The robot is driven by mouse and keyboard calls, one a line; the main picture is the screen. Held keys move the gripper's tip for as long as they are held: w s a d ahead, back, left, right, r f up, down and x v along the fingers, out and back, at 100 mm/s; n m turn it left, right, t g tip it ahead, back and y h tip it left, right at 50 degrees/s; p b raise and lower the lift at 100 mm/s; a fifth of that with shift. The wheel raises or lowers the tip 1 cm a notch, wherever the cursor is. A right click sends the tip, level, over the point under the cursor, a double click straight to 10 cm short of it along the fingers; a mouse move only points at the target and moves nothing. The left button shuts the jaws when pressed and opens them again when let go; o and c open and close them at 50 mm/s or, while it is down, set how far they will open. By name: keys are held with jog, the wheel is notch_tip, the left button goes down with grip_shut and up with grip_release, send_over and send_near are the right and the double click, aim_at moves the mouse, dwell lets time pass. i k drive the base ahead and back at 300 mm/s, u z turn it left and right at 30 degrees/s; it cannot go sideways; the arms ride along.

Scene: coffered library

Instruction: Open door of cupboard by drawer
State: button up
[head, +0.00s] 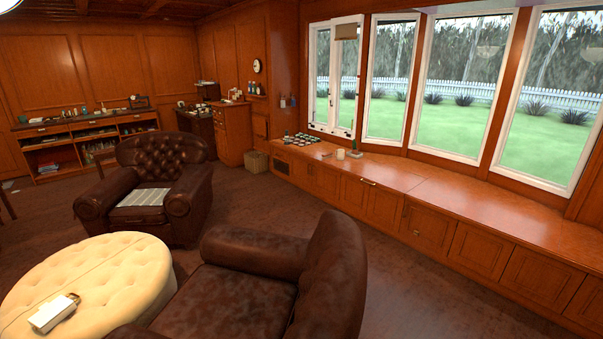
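A long wooden window bench (440,193) runs under the windows on the right, with a row of panelled cupboard fronts (431,227) below its top. All the fronts I can make out look shut. A small brass handle (368,183) shows near the top of one front, and a small pull (416,233) shows on another. A wooden cabinet (233,132) with a drawer-like upper front stands in the far corner. I cannot tell which front is the drawer meant by the task. My gripper is not in view.
Two brown leather armchairs (155,180) (240,285) and a cream tufted ottoman (105,275) fill the left and front. A white box-like thing (52,314) lies on the ottoman. A shelf desk (85,130) stands at the far left. Dark carpet (400,290) is clear before the bench.

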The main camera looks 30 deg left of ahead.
aim_at(300, 167)
jog(key=u, duration=0.2)
jog(key=i, duration=3.1)
jog(key=u, duration=0.7)
jog(key=i, duration=2.85)
jog(key=u, duration=1.05)
jog(key=i, duration=2.15)
jog(key=u, duration=0.4)
